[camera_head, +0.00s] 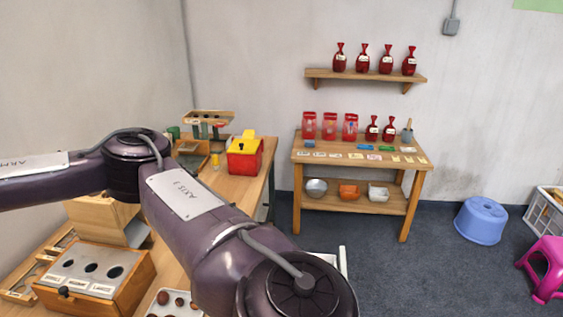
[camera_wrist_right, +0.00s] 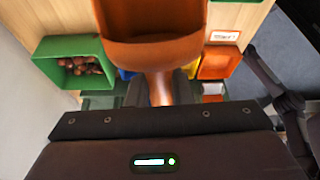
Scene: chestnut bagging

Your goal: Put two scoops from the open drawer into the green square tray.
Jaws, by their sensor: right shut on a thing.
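In the right wrist view my right gripper (camera_wrist_right: 160,94) is shut on the handle of an orange-brown scoop (camera_wrist_right: 153,52). The scoop's bowl points away from the gripper and is cut off by the top edge. No chestnuts show in the visible part of the bowl. I cannot make out the open drawer in either view. My left arm crosses the head view, but its gripper is out of view.
An orange tray (camera_wrist_right: 219,63) stands right of the scoop. In the head view, a wooden box with holes (camera_head: 98,270) and a white tray of chestnuts (camera_head: 164,311) are on the near bench. A red box (camera_head: 244,160) stands farther back. A side table (camera_head: 360,155) holds red bags.

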